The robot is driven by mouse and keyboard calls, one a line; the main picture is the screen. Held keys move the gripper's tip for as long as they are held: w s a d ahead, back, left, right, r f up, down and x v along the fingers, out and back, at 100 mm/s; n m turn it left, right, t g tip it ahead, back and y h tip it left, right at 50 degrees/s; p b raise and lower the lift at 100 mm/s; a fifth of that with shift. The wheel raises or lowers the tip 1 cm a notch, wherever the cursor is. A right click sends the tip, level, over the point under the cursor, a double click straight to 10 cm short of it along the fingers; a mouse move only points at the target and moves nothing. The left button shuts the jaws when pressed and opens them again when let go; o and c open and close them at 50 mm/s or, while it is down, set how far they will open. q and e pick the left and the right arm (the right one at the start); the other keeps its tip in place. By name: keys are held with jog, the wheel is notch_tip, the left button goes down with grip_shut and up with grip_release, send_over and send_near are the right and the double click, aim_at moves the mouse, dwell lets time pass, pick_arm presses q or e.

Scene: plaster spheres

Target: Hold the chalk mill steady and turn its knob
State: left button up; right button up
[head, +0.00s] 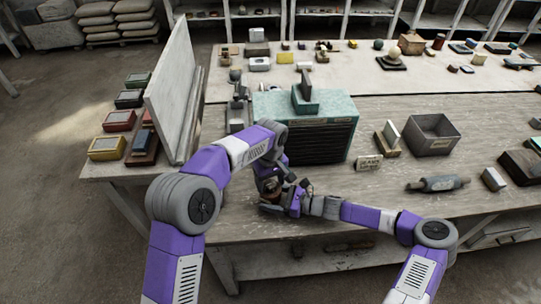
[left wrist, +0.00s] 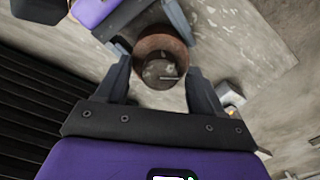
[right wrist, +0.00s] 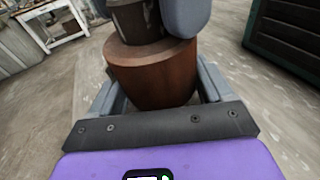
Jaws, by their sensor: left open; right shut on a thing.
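The chalk mill (right wrist: 152,78) is a reddish-brown round wooden body with a darker grey-brown top part (right wrist: 135,22), which I take for the knob. In the right wrist view my right gripper (right wrist: 158,92) is shut on the body from the side. In the left wrist view I look down on the mill's round top (left wrist: 162,70), between the open fingers of my left gripper (left wrist: 160,84). In the head view the mill (head: 271,187) is small and mostly hidden by my left gripper (head: 275,188) and right gripper (head: 284,202), near the table's front edge.
A teal-topped cabinet with dark slats (head: 318,143) stands close behind the grippers. A small sign block (head: 369,163), a grey open box (head: 432,135) and a grey roller (head: 438,184) are to the right. An upright board (head: 172,95) stands at left.

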aim_at(270, 183)
pick_arm(q)
jog(key=n, duration=1.1)
notch_tip(270, 183, up, 12)
dwell(0.5)
notch_tip(270, 183, down, 12)
jog(key=m, duration=1.1)
jog(key=shift+r, duration=0.15)
